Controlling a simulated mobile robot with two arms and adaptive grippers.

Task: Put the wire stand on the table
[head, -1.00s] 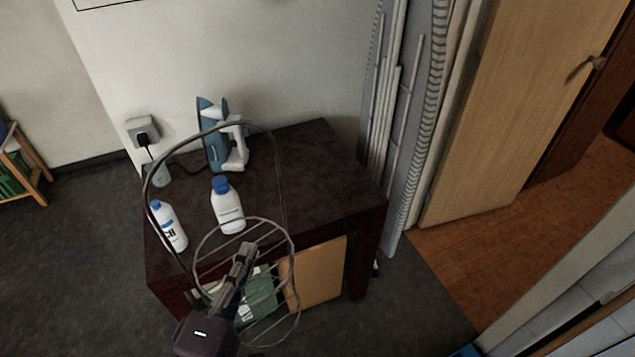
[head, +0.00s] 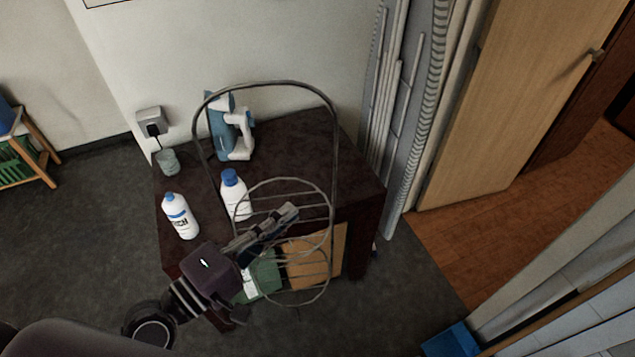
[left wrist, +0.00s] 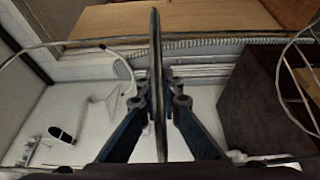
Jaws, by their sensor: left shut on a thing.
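The wire stand (head: 336,150) is a thin grey frame with a tall arched loop and smaller ringed, barred parts. My left gripper (head: 287,214) reaches in from the lower left and is shut on it. In the left wrist view a bar of the stand (left wrist: 156,55) runs upright between the two fingers (left wrist: 158,105). The stand appears in front of and over the dark brown table (head: 300,150); I cannot tell whether it touches. My right gripper is not in view.
On the table are a blue-and-white iron (head: 238,135), a white bottle with a blue cap (head: 232,190), another white bottle (head: 181,218) and a small grey cup (head: 167,162). The table's right part looks clear. A folded ironing board (head: 400,110) leans at the right.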

